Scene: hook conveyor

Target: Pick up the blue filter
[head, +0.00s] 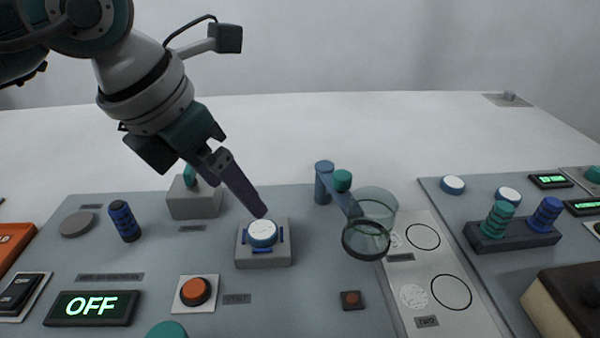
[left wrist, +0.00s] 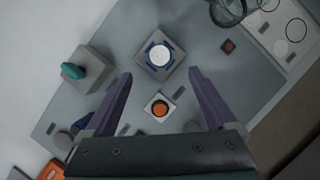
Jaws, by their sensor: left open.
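A blue disc with a white top (head: 262,232) sits in a grey square holder (head: 264,258) on the panel; it also shows in the left wrist view (left wrist: 159,55). Another blue ribbed cylinder (head: 545,214) stands in a dark rack at right, beside a green one (head: 498,218). I cannot tell which blue piece is the filter. My left gripper (left wrist: 161,74) is open and empty, its purple fingers apart; in the head view its fingertips (head: 262,213) overlap the white-topped disc's far edge. My right gripper is not in view.
An orange button (head: 195,291) and a lit OFF display (head: 92,307) are in front. A grey box with a teal handle (head: 193,200) stands behind. A blue arm with a clear cup (head: 370,222) stands right of the holder. Blue-white discs (head: 453,185) lie at right.

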